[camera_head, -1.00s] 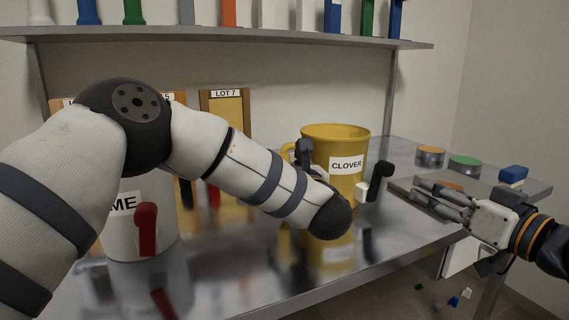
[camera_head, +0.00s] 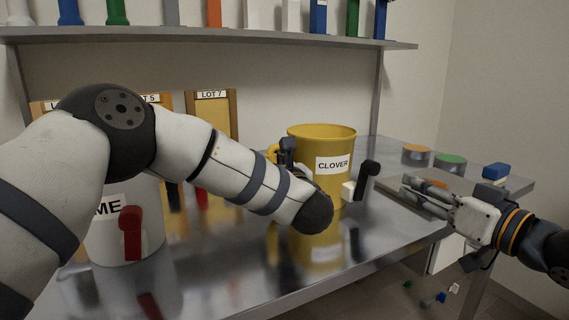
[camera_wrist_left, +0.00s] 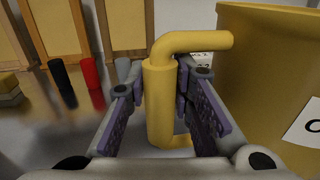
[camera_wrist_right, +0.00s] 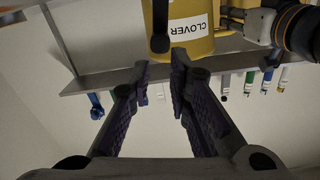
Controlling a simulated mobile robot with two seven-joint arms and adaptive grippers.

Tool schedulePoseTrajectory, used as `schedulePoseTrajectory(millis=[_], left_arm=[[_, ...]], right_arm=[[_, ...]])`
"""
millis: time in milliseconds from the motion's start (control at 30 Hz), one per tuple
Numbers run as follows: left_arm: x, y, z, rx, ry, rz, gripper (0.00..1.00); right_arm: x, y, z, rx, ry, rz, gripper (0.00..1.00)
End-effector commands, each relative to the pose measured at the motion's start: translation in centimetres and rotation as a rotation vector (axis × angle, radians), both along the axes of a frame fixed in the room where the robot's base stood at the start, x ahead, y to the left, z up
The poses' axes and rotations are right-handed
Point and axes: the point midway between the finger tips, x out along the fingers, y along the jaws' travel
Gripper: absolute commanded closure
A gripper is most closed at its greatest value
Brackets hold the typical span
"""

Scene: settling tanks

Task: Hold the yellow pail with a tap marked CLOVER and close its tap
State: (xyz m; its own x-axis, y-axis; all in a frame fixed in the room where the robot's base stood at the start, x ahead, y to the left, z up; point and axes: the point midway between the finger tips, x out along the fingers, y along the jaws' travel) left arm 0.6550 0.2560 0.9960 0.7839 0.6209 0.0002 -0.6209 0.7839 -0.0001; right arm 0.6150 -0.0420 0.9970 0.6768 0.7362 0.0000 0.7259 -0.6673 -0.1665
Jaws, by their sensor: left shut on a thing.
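The yellow pail (camera_head: 318,143) with the CLOVER label stands upright on the steel bench. Its tap is a white block with a black lever (camera_head: 367,177) on the right side, the lever standing up and leaning right. My left gripper (camera_head: 287,150) is shut on the pail's yellow handle (camera_wrist_left: 160,112), a finger on each side of it, in the left wrist view. My right gripper (camera_head: 406,192) is open and empty, to the right of the lever and apart from it. In the right wrist view the lever (camera_wrist_right: 160,28) and pail appear upside down, beyond the open fingers.
A white pail (camera_head: 112,240) with a red tap lever stands at the left, partly behind my left arm. Boards (camera_head: 212,130) with lot labels stand at the back. Orange and green round pieces and a blue block (camera_head: 496,171) lie at the right. A shelf (camera_head: 200,36) runs above.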

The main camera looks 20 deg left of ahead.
Motion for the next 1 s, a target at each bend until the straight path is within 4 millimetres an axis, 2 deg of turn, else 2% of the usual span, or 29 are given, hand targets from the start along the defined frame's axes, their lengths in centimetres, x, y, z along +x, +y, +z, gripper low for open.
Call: schedulePoseTrajectory(millis=[133, 267, 400, 633, 800, 1000], left_arm=[[0.0, 0.0, 0.0, 0.000, 0.000, 0.000, 1.00], [0.0, 0.0, 0.0, 0.000, 0.000, 0.000, 1.00], [0.0, 0.0, 0.0, 0.000, 0.000, 0.000, 1.00], [0.0, 0.0, 0.0, 0.000, 0.000, 0.000, 1.00], [0.0, 0.0, 0.0, 0.000, 0.000, 0.000, 1.00], [0.0, 0.0, 0.0, 0.000, 0.000, 0.000, 1.00]], right_arm=[[-0.2, 0.5, 0.4, -0.028, -0.038, -0.003, 1.00], [-1.4, 2.4, 1.8, -0.178, -0.224, -0.029, 1.00], [-3.5, 4.8, 3.1, -0.463, -0.505, -0.083, 1.00], [-6.7, 6.8, 3.1, -0.950, -0.859, -0.133, 1.00], [-7.8, 7.0, 2.8, -1.146, -0.976, -0.134, 1.00], [-8.0, 6.9, 2.7, -1.185, -0.998, -0.134, 1.00]])
